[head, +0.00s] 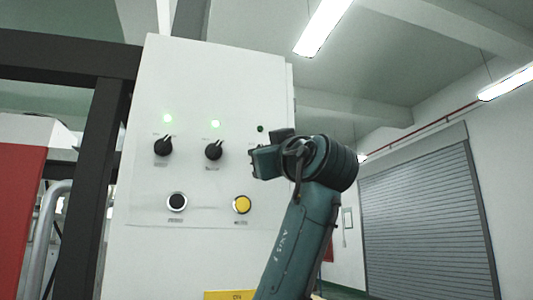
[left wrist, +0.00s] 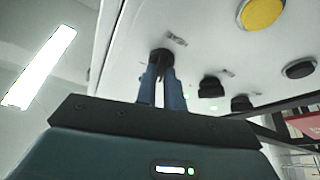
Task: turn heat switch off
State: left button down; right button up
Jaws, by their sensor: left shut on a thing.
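A white control panel (head: 220,90) carries a row of black rotary switches. The left switch (head: 163,146) and the middle switch (head: 214,150) are free, each below a lit green lamp. My left gripper (head: 257,160) is at the row's right end, below a dark lamp (head: 260,129), and hides the switch there. In the left wrist view its two fingers (left wrist: 160,75) are shut on a black switch (left wrist: 160,55), one on each side. The labels are too small to read, so I cannot tell which is the heat switch. My right gripper is not in view.
Below the switches are a black push button (head: 177,202) and a yellow one (head: 241,204), both clear of the gripper. A dark frame post (head: 101,180) stands left of the panel. A roller shutter (head: 425,230) is at the far right.

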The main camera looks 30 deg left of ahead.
pick_arm(q)
jog(key=n+g, duration=0.1)
jog(key=n, duration=0.1)
jog(key=shift+n+p, duration=0.35)
jog(key=shift+n, duration=0.05)
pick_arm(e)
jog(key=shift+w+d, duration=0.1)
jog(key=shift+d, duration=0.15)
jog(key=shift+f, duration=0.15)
pick_arm(q)
jog(key=c, duration=1.5)
grip_release()
jog(key=shift+r, duration=0.1)
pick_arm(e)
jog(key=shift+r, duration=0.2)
